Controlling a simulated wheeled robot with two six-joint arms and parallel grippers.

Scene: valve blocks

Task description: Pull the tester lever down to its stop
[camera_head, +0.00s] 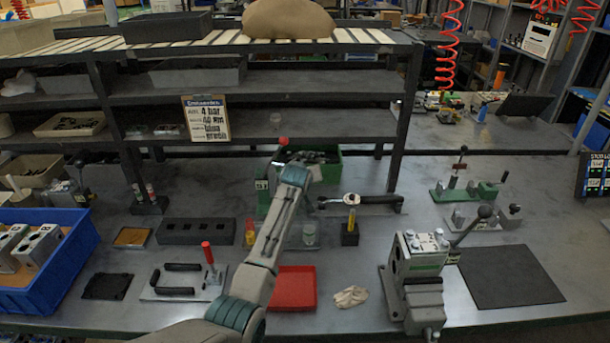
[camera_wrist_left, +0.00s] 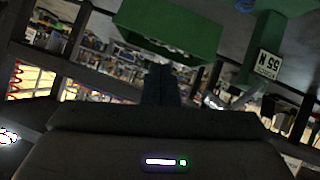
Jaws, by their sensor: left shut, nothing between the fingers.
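The green tester (camera_head: 263,198) stands at the back middle of the bench, with a pale label on its side. A red knob (camera_head: 283,141), apparently on its lever, shows above my arm; the lever's shaft is hidden. My left arm reaches up across the bench and covers much of the tester. In the left wrist view my left gripper (camera_wrist_left: 162,85) is shut and empty. A green body (camera_wrist_left: 165,30) lies beyond its fingertips, and a green column (camera_wrist_left: 262,58) with a "55 N" label is to the right. Contact with the lever cannot be told. My right gripper is not in view.
A grey clamp fixture (camera_head: 415,285) with a black-knobbed lever stands at the front right. A red tray (camera_head: 293,289) lies beside my arm. A torque wrench (camera_head: 360,200) rests right of the tester. A blue crate (camera_head: 75,253) is at left. Shelving stands behind.

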